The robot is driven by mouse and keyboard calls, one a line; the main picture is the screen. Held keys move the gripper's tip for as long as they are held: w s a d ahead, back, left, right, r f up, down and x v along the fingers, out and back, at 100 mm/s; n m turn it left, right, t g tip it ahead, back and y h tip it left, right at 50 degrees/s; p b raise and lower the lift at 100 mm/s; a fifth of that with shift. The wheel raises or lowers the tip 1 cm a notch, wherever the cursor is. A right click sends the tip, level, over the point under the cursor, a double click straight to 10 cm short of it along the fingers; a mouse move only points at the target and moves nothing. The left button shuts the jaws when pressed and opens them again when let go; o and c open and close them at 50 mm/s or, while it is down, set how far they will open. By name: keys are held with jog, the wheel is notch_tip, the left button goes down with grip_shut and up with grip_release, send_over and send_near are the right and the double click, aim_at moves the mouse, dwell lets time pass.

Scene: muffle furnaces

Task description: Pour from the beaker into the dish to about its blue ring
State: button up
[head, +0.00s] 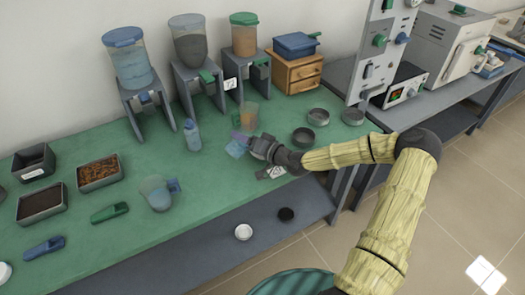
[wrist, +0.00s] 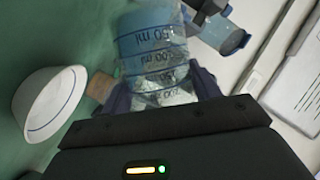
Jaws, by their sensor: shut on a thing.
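My gripper (head: 258,147) is shut on a clear beaker (wrist: 158,55) with dark millilitre marks, held between its fingers (wrist: 165,92) in the wrist view. Blue shows in the beaker's upper part in that view; how far it is tilted I cannot tell. In the head view a small pale blue shape (head: 236,149) shows at the gripper's tip, over the green table. The white dish (wrist: 45,103) with a thin blue ring is left of the beaker in the wrist view, apart from it. I see no liquid in its visible part. I cannot pick the dish out surely in the head view.
A blue-handled jug (head: 157,195), a bottle (head: 191,134) and an orange cup (head: 249,116) stand on the green table (head: 140,235). Several dispensers line the back, including a blue one (head: 130,62). Grey round dishes (head: 303,137) lie right of my gripper. Trays (head: 99,172) are at the left.

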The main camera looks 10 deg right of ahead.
jog(key=shift+d+f+m+b, duration=0.1)
jog(key=shift+f+m+b, duration=0.05)
jog(key=shift+m+b, duration=0.2)
dwell(0.4)
jog(key=shift+w+m, duration=0.1)
jog(key=shift+m, duration=0.15)
dwell(0.3)
jog(key=shift+d+f+m+y+b, duration=0.2)
jog(key=shift+m+y+b, duration=0.1)
jog(key=shift+b, duration=0.35)
dwell(0.5)
jog(key=shift+d+f+m+t+b, duration=0.15)
jog(key=shift+m+t+b, duration=0.25)
jog(key=shift+b, duration=0.4)
dwell(2.0)
dwell(0.4)
